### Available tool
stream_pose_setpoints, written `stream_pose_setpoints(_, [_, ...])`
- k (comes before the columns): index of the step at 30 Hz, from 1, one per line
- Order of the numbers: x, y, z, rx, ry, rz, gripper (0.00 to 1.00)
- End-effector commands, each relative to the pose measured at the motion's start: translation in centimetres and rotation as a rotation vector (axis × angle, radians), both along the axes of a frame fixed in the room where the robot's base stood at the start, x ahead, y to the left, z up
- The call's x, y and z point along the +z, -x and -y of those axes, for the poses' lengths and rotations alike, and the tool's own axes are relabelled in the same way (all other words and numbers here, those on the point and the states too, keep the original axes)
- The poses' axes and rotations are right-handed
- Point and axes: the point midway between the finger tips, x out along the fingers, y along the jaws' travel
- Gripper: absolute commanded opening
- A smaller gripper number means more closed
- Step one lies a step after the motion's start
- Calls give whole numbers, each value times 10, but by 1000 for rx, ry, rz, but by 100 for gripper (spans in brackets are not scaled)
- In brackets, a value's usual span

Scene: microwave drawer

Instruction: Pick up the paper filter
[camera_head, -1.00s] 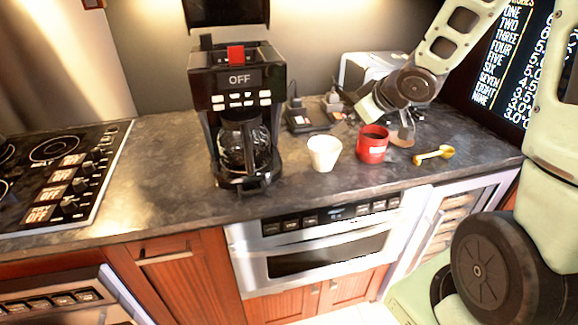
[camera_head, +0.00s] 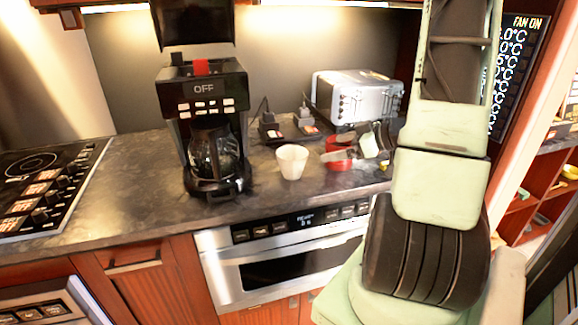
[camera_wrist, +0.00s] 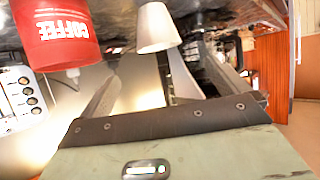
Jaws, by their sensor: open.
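The white paper filter (camera_head: 292,161) stands upright on the counter, right of the coffee maker. It also shows near the top middle of the wrist view (camera_wrist: 157,28), ahead of the opening between my fingers. My gripper (camera_wrist: 165,85) is open and empty, with its fingers spread to either side. In the head view my gripper (camera_head: 347,156) is low over the counter, right of the filter and apart from it. My arm hides part of it.
A red coffee can (camera_head: 338,146), partly covered by my gripper, stands right of the filter; it is large in the wrist view (camera_wrist: 55,32). The black coffee maker (camera_head: 207,130) is on the left. A toaster (camera_head: 355,98) stands behind. Counter in front of the filter is clear.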

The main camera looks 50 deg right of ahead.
Motion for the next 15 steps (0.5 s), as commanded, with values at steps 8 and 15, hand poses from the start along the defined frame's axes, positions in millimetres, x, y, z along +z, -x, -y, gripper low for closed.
stream_pose_setpoints(8, [-23, -49, -12, 3, 0, 0, 100])
stream_pose_setpoints(15, [-31, -66, -16, 0, 1, 0, 100])
